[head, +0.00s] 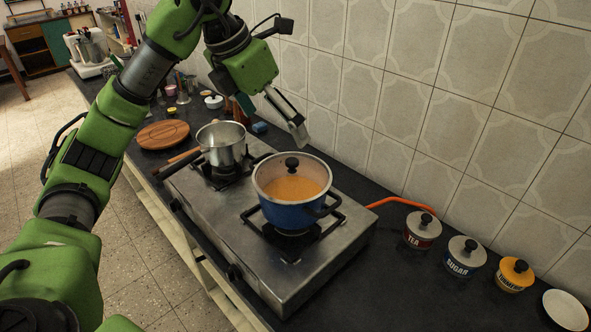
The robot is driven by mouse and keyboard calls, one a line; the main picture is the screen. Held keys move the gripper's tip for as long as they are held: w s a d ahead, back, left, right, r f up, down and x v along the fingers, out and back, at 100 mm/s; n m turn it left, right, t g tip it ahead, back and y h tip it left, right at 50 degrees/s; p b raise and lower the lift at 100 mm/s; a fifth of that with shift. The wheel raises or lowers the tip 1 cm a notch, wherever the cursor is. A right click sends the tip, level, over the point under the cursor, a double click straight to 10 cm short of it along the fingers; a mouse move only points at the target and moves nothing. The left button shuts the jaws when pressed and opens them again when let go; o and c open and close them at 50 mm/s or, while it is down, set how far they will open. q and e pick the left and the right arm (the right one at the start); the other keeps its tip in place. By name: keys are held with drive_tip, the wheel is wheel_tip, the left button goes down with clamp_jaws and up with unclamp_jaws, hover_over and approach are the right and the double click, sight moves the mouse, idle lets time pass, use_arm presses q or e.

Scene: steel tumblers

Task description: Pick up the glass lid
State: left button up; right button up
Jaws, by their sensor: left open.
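The glass lid (312,175) with a black knob sits on the blue pot (284,213), and orange contents show through it. The pot stands on the near burner of the steel stove. My left gripper (300,132) is open and empty, hanging in the air above and behind the pot, near the tiled wall. It does not touch the lid. My right gripper is not in view.
A steel saucepan (222,145) stands on the far burner of the stove (325,262), left of the pot. Tea (422,231), sugar (464,258) and yellow (514,275) canisters and a white bowl (566,310) stand at right. A round wooden board (163,134) lies at far left.

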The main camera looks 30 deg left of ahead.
sight(291, 161)
use_arm(q)
drive_tip(key=x, duration=0.5)
drive_tip(key=a+p+x, duration=0.1)
drive_tip(key=x, duration=0.1)
drive_tip(key=shift+w+f, duration=0.15)
drive_tip(key=shift+f, duration=0.3)
drive_tip(key=shift+w+d+f+p, duration=0.2)
drive_tip(key=shift+f+p, duration=0.2)
drive_tip(key=shift+f, duration=0.05)
drive_tip(key=p+x, duration=0.1)
drive_tip(key=x, duration=0.2)
drive_tip(key=shift+w+d+f, duration=0.1)
drive_tip(key=shift+w+f, duration=0.05)
drive_tip(key=shift+f, duration=0.15)
drive_tip(key=shift+w+f+p, duration=0.2)
drive_tip(key=shift+f+p, duration=0.1)
drive_tip(key=shift+f, duration=0.05)
